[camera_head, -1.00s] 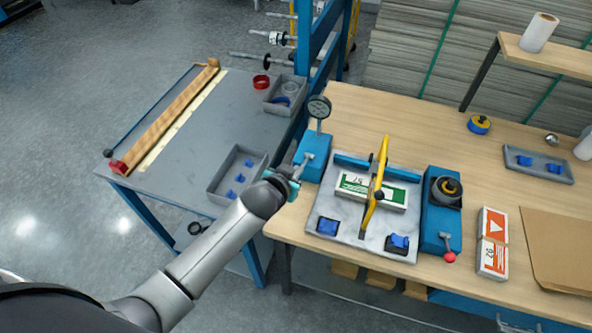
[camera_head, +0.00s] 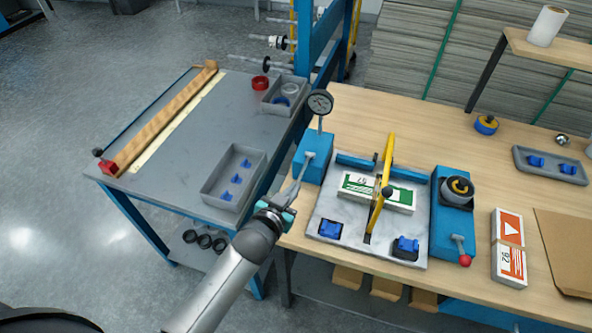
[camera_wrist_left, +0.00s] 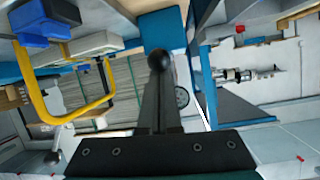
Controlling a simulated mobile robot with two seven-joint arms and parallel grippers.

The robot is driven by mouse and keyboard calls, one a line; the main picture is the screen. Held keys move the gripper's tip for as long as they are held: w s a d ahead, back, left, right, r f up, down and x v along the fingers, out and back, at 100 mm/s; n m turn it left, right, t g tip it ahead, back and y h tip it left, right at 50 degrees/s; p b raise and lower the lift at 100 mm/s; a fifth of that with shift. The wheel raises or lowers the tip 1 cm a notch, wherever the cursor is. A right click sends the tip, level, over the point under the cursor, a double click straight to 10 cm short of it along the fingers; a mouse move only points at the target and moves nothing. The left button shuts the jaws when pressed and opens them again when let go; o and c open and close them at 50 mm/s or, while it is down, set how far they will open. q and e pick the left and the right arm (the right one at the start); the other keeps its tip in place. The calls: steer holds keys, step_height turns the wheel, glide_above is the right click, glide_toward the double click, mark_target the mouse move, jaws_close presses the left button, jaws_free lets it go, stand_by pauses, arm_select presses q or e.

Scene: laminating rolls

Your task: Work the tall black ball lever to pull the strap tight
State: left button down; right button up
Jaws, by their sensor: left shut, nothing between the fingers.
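A blue block (camera_head: 313,165) with a dial gauge (camera_head: 320,102) stands at the bench's left edge. A pale lever rod (camera_head: 307,164) comes out of its top toward me. In the left wrist view a black ball (camera_wrist_left: 159,60) shows just past the fingertips, with the blue block (camera_wrist_left: 163,30) behind it; I cannot tell whether they touch. The ball is hidden in the head view. My left gripper (camera_head: 289,200) is shut and empty, in front of the block. A green-and-white pack (camera_head: 378,193) lies on the marbled plate under a yellow bar (camera_head: 386,165). My right gripper is out of view.
A second blue block (camera_head: 451,215) with a red-ball lever (camera_head: 465,260) stands right of the plate. Blue clips (camera_head: 330,229) sit at the plate's front. A grey tray (camera_head: 236,190) lies on the side table, left of my gripper. An orange-and-white pack (camera_head: 509,250) lies at right.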

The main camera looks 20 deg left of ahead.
arm_select(q)
steer(key=shift+s+f+b, duration=0.15)
steer(key=shift+s+f, duration=0.05)
steer(key=shift+f, duration=0.4)
steer(key=shift+s+f+b, duration=0.15)
steer(key=shift+f, duration=0.45)
steer(key=shift+s+f, duration=0.1)
steer(key=r+p, duration=0.1)
steer(key=w+r+p, duration=0.2)
steer(key=r, duration=0.1)
steer(key=shift+d+r, duration=0.1)
steer(key=shift+d, duration=0.15)
steer(key=shift+s+d+r+p, duration=0.1)
steer(key=shift+r+p, duration=0.15)
steer(key=shift+p, duration=0.2)
steer(key=f+v, duration=0.1)
steer(key=v, duration=0.8)
steer(key=shift+s+f, duration=0.35)
steer(key=shift+s, duration=0.05)
